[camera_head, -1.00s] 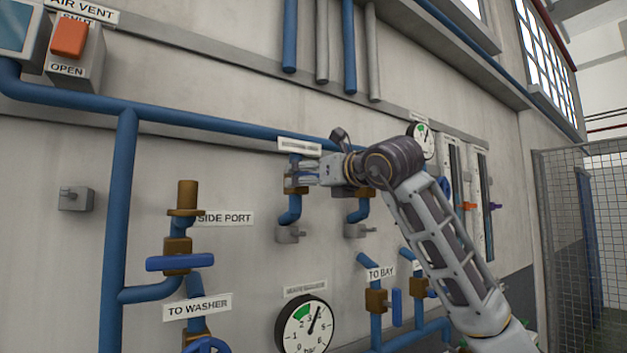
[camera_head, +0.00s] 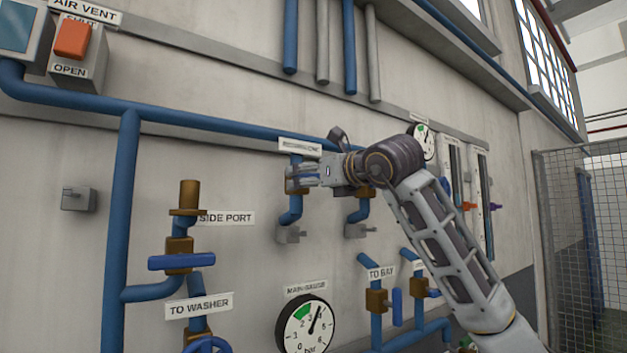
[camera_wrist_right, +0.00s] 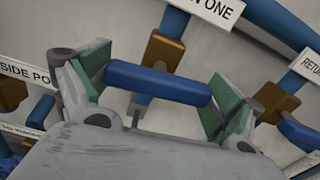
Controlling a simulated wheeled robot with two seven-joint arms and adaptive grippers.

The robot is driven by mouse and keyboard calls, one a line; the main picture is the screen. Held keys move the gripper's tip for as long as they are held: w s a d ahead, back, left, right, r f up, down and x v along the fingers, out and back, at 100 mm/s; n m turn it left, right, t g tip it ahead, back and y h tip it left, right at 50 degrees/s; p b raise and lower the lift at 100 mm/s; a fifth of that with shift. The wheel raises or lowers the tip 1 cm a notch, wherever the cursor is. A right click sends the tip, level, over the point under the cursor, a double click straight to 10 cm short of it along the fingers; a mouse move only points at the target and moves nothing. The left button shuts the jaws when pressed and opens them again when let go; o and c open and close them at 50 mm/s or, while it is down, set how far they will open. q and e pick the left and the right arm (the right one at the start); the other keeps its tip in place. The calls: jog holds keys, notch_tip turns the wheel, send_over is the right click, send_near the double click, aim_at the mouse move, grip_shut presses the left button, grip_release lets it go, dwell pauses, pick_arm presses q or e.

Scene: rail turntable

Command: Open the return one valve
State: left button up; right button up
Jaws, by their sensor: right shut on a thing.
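The return one valve has a brass body (camera_wrist_right: 165,52) and a blue bar handle (camera_wrist_right: 158,82), under a sign (camera_wrist_right: 208,8) whose visible part reads "N ONE". My right gripper (camera_head: 298,178) is at this valve on the wall, below its label (camera_head: 300,147). In the right wrist view, the gripper (camera_wrist_right: 158,90) has its green-padded fingers at the two ends of the handle, shut on it. The handle lies crosswise between the pads. In the head view the fingers hide most of the valve. My left gripper is not in view.
A second return valve (camera_wrist_right: 275,100) stands close to the right, partly behind my right wrist in the head view. The side port valve (camera_head: 180,262) is at lower left. The main gauge (camera_head: 305,325) is below. Blue pipes run along the wall.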

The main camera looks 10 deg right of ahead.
jog(key=n, duration=0.3)
jog(key=shift+n+b, duration=0.3)
jog(key=n, duration=1.1)
dwell(0.3)
jog(key=o, duration=0.7)
jog(key=v, duration=1.2)
